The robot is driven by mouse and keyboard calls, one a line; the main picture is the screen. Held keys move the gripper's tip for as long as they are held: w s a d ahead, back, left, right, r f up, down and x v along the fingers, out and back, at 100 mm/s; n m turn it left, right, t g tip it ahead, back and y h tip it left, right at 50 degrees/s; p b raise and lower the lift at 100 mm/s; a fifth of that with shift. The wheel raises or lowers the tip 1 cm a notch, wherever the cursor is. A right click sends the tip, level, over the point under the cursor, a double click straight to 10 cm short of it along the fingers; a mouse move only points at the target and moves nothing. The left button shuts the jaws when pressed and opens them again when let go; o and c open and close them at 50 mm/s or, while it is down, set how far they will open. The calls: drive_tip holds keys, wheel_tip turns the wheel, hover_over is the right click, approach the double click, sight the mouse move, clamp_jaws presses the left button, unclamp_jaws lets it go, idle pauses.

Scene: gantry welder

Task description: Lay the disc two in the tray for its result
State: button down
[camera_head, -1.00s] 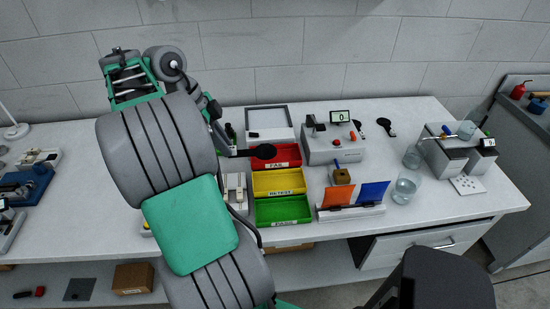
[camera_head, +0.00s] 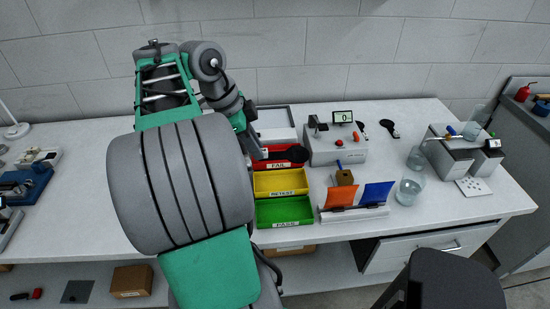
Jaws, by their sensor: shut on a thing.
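My gripper (camera_head: 262,152) is shut on a dark round disc (camera_head: 298,154) with a handle. The disc is over or just above the right part of the red tray marked FAIL (camera_head: 281,166); I cannot tell whether it touches the tray. The yellow tray marked RETEST (camera_head: 281,191) and the green tray marked PASS (camera_head: 284,223) stand in front of it and look empty. My arm hides part of the fingers and the area left of the trays.
A grey tester (camera_head: 335,150) with a display reading 0 stands right of the trays. An orange and blue card holder (camera_head: 355,211), glass beakers (camera_head: 409,190) and a grey device (camera_head: 450,150) stand further right.

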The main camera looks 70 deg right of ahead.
drive_tip(key=w+d+f, duration=0.2)
drive_tip(key=d+f, duration=0.1)
drive_tip(key=d, duration=0.1)
drive_tip(key=w+d+f+p, duration=0.1)
drive_tip(key=w+d+f, duration=0.1)
drive_tip(key=d+f, duration=0.1)
drive_tip(key=w+d+f, duration=0.2)
drive_tip(key=d+f, duration=0.2)
drive_tip(key=d, duration=0.1)
drive_tip(key=shift+w+d, duration=0.2)
wheel_tip(320, 180, down, 2)
drive_tip(key=shift+f+p, duration=0.25)
drive_tip(key=shift+p, duration=0.1)
drive_tip(key=shift+f+b, duration=0.7)
drive_tip(key=shift+f, duration=0.2)
drive_tip(key=c, duration=1.3)
unclamp_jaws()
drive_tip(key=shift+r, duration=0.1)
drive_tip(key=shift+c, duration=0.2)
